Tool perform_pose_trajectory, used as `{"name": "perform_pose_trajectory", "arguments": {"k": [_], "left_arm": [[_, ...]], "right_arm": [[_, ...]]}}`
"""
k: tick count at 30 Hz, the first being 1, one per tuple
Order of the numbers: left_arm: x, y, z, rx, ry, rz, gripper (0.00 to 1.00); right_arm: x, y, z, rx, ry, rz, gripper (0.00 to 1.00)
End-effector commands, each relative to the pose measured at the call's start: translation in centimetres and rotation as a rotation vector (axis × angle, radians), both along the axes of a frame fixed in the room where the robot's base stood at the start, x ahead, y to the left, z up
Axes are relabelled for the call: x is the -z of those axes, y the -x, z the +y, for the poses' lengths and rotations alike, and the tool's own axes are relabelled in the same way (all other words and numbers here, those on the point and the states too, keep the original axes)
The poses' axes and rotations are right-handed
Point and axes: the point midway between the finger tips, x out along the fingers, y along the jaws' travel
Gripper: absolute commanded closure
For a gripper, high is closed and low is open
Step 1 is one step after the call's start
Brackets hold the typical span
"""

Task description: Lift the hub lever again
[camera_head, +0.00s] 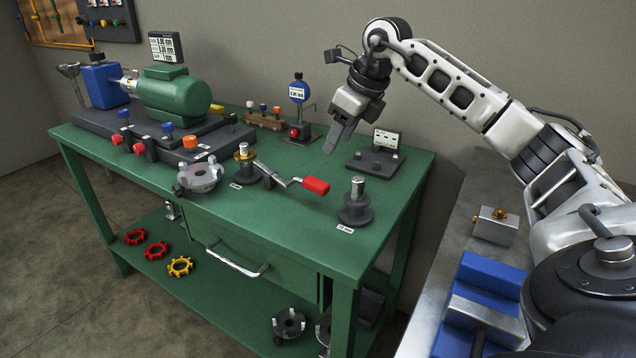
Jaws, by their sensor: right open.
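A silver crank-like lever with a red grip (314,185) lies on the green workbench, reaching right from near a brass-topped post (244,160); I take it for the hub lever. It looks close to level, and I cannot tell how its inner end is joined. My right gripper (337,142) is open and empty. It hangs in the air above the back right of the bench, fingers pointing down, above and apart from the red grip. A silver hub-like part (199,176) sits left of the post. My left gripper is out of view.
A green motor (175,92) stands on a dark base at the back left. A dark post with a silver top (357,188) stands right of the lever. A small display stand (376,155) and a blue dial gauge (299,92) stand behind. A blue vise (487,280) is on the metal table at right.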

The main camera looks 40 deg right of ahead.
Motion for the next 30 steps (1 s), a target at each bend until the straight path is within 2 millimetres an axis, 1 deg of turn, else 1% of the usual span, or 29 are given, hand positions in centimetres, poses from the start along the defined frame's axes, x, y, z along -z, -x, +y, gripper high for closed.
{"name": "perform_pose_trajectory", "arguments": {"k": [1, 9, 15, 21, 30], "left_arm": [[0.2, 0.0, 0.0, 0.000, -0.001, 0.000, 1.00], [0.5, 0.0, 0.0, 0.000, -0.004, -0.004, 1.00], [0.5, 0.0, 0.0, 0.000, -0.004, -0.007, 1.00], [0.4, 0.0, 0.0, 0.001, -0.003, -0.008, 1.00], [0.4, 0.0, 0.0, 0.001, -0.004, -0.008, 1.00]], "right_arm": [[1.3, -0.4, 0.1, -0.001, -0.001, 0.003, 0.51], [6.7, -2.6, 0.8, 0.001, -0.003, 0.004, 0.51], [9.9, -3.9, 1.1, 0.001, -0.001, 0.001, 0.51], [11.4, -4.5, 1.3, 0.002, -0.001, 0.000, 0.51], [11.7, -4.6, 1.3, 0.001, 0.001, 0.000, 0.51]]}}
